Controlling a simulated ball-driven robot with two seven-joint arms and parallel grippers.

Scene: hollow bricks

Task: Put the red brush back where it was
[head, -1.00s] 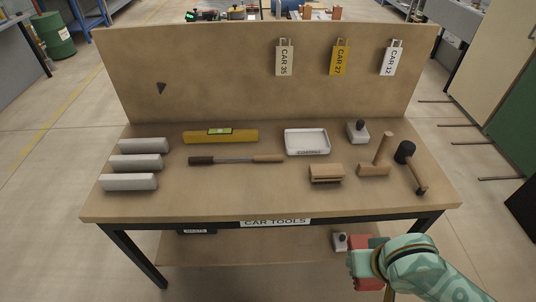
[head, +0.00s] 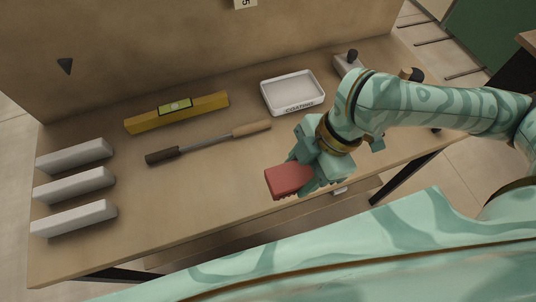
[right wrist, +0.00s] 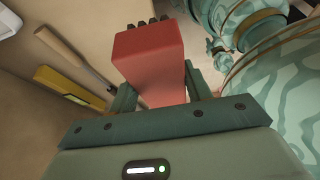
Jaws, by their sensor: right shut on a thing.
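The red brush (head: 287,180) is held in my right gripper (head: 301,174), over the front part of the bench (head: 215,200). I cannot tell its exact height above the bench top. In the right wrist view the red block of the brush (right wrist: 150,65) sits between the two fingers (right wrist: 155,92), with dark bristles at its far end. My right gripper is shut on it. My left gripper is not in view.
A file (head: 205,142), yellow level (head: 177,112), white tray (head: 293,93) and several grey bars (head: 75,187) lie on the bench. My right arm hides much of its right side. The front middle looks clear. A back panel (head: 180,40) stands behind.

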